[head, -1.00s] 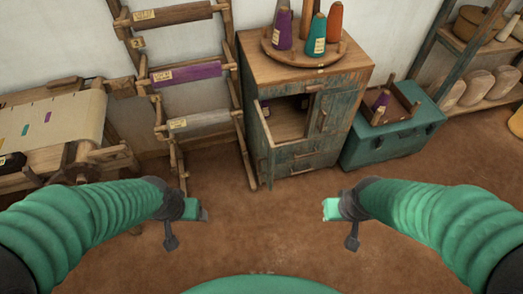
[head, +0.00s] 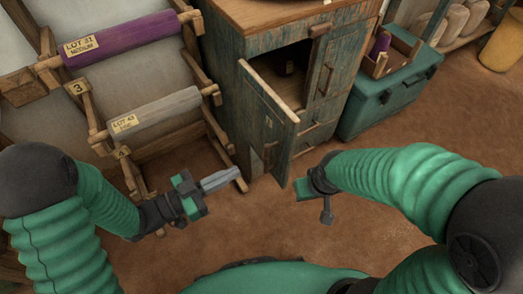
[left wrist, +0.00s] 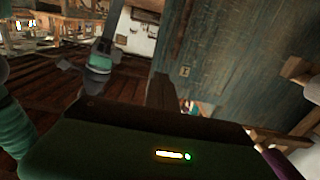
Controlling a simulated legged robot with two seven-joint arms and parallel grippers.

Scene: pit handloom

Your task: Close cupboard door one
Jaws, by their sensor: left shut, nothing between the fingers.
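The worn blue-green wooden cupboard (head: 228,75) stands at the top centre of the head view. Its left door (head: 268,120) is swung outward, and the dark inside shows behind it. The right-hand door (head: 335,65) is closed. A weathered blue-green panel with a small tag fills the right of the left wrist view (left wrist: 235,60); it looks like the open door. My left gripper (head: 222,180) is shut and empty, left of the door's lower part, pointing toward it with a small gap. My right gripper (head: 302,189) is just right of the door's bottom corner; its fingers are unclear.
A wooden rack with a purple roll (head: 120,40) and a grey roll (head: 155,113) stands close left of the cupboard. A teal chest (head: 385,100) with a wooden crate on it stands to the right. The brown floor in front is clear.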

